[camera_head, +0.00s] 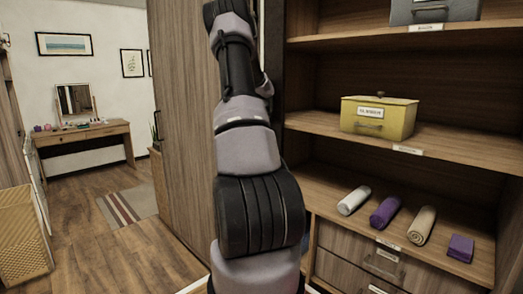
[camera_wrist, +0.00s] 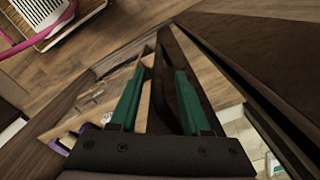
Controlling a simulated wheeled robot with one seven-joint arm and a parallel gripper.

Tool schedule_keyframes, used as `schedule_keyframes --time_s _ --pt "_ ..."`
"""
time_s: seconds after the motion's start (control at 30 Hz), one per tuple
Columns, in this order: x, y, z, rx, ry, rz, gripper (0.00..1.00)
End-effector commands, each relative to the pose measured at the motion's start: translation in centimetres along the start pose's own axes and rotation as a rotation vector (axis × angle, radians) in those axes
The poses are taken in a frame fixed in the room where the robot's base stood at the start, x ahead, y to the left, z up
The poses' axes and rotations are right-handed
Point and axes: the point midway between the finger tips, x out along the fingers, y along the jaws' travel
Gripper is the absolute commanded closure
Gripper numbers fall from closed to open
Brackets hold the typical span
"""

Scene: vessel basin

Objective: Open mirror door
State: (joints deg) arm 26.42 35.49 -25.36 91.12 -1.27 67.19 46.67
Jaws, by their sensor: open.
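In the head view, a tall wooden panel (camera_head: 183,110) stands left of my arm, and a dark upright edge (camera_head: 272,80) lies just right of it, beside the open shelves. I cannot tell for certain which surface is the mirror door; no mirror face shows clearly there. My arm rises in front of the cabinet and hides part of it; my gripper is out of that view. In the wrist view, my gripper (camera_wrist: 160,73) is open, its green fingers apart. A dark narrow bar (camera_wrist: 168,60) shows between and beyond them; contact cannot be told. A dark broad panel (camera_wrist: 270,60) fills the right.
Shelves on the right hold a yellow box (camera_head: 378,119), a grey box (camera_head: 434,11), rolled towels (camera_head: 386,211) and a folded purple cloth (camera_head: 461,248), above drawers (camera_head: 360,265). A wicker basket (camera_head: 24,235) stands far left. The wooden floor (camera_head: 100,240) between is mostly clear, with a striped rug (camera_head: 128,204).

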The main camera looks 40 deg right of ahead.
Motion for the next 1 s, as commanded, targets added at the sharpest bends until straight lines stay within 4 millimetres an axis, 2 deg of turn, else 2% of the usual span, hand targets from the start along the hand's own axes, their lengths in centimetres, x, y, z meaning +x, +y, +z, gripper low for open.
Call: schedule_keyframes --time_s 0.2,0.4,0.6,1.0 --pt "-4.7 -0.1 -0.1 0.001 0.002 -0.006 0.53" --pt "-7.9 -0.1 -0.2 0.001 0.003 -0.004 0.53" --pt "-9.1 -0.1 -0.2 0.002 0.003 -0.003 0.53" --pt "-9.1 0.0 -0.2 0.001 0.003 -0.002 0.53"
